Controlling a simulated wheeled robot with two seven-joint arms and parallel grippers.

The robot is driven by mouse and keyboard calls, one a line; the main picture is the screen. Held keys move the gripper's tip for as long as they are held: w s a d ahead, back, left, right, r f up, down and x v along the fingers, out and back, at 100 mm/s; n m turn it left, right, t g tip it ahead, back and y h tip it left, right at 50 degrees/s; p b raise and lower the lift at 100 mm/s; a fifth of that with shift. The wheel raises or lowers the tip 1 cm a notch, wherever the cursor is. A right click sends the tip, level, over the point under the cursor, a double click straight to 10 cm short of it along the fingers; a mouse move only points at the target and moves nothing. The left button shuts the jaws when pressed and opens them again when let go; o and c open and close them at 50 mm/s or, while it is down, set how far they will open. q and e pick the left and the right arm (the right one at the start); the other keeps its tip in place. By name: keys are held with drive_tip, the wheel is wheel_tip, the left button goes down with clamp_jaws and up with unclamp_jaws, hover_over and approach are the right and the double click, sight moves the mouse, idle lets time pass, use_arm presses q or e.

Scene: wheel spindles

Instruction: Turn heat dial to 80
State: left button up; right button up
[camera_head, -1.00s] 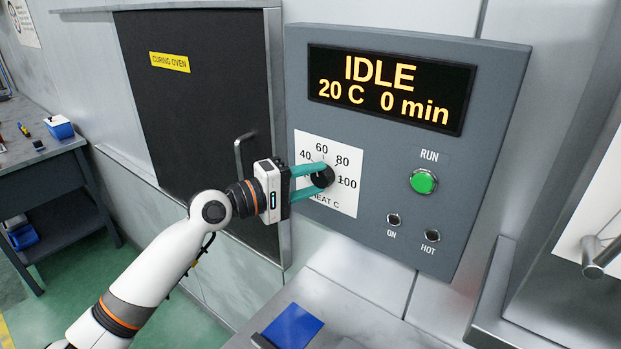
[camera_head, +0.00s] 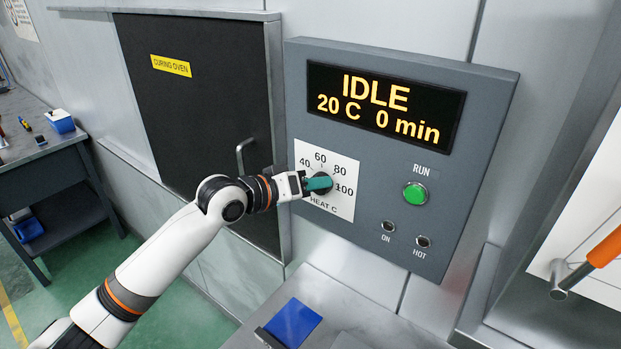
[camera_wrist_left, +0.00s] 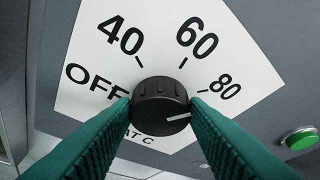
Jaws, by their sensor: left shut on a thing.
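The heat dial (camera_head: 321,184) is a black knob on a white scale plate (camera_head: 346,205) of the grey control panel. My left gripper (camera_wrist_left: 161,110) is shut on the dial, its teal fingers on either side of the knob. In the left wrist view the dial (camera_wrist_left: 160,92) has a white pointer line directed right, below the 80 tick and towards the right-hand finger. OFF, 40, 60 and 80 are readable there; the 100 mark is hidden. In the head view the fingers cover part of the dial. My right gripper is not in view.
The display (camera_head: 385,104) reads IDLE, 20 C, 0 min. A green RUN button (camera_head: 415,193) and ON and HOT lamps (camera_head: 388,227) sit right of the dial. The curing oven door (camera_head: 195,110) and its handle (camera_head: 242,158) are at left. A blue block (camera_head: 293,322) lies below.

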use_arm(q)
drive_tip(key=shift+f+m+y+p, duration=0.15)
drive_tip(key=shift+m+y+p, duration=0.15)
drive_tip(key=shift+m, duration=0.2)
drive_tip(key=o, duration=1)
drive_tip(key=shift+c, duration=0.2)
drive_tip(key=shift+s, duration=0.1)
drive_tip(key=b+v, duration=0.4)
drive_tip(key=v, duration=0.7)
drive_tip(key=shift+s+a, duration=0.25)
drive_tip(key=shift+s, duration=0.1)
